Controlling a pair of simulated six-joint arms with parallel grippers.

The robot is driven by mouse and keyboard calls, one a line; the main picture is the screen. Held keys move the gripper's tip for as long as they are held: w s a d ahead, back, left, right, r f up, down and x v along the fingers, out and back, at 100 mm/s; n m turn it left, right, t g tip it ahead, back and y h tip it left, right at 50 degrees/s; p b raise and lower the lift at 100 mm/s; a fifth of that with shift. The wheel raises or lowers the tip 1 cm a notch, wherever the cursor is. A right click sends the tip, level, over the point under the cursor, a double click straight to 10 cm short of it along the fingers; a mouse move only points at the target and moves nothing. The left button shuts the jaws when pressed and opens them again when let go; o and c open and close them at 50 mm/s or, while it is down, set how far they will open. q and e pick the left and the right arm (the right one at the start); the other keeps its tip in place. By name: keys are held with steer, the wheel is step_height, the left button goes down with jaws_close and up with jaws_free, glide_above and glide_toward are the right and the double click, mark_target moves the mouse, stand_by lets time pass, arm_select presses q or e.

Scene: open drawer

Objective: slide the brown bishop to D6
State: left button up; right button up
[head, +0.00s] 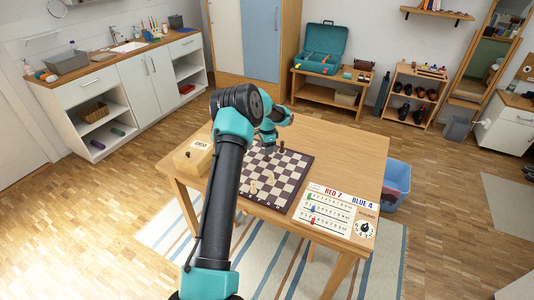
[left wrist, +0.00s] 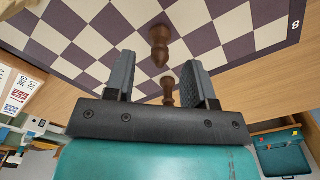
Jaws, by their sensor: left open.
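The chessboard (head: 293,170) lies on the wooden table, with light pieces (head: 254,187) on its near left part. A dark brown piece (head: 282,147) shows at its far edge. My left gripper (head: 268,149) is over the far side of the board, partly hidden by my arm. In the left wrist view the gripper (left wrist: 162,66) is open. A brown piece with a pointed top, bishop-like (left wrist: 159,42), stands on the board just past the fingertips. A second brown piece (left wrist: 168,88) shows in the gap between the fingers; I cannot tell its depth. My right gripper is not in view.
A wooden box (head: 192,157) stands at the table's left, beside the board. A score card (head: 335,212) with a dial lies to the right of the board. A blue bin (head: 397,187) stands on the floor beyond the table's right edge. The table's far right is clear.

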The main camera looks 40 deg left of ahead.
arm_select(q)
step_height(320, 180, up, 13)
stand_by(0.4)
steer(key=shift+d, duration=0.1)
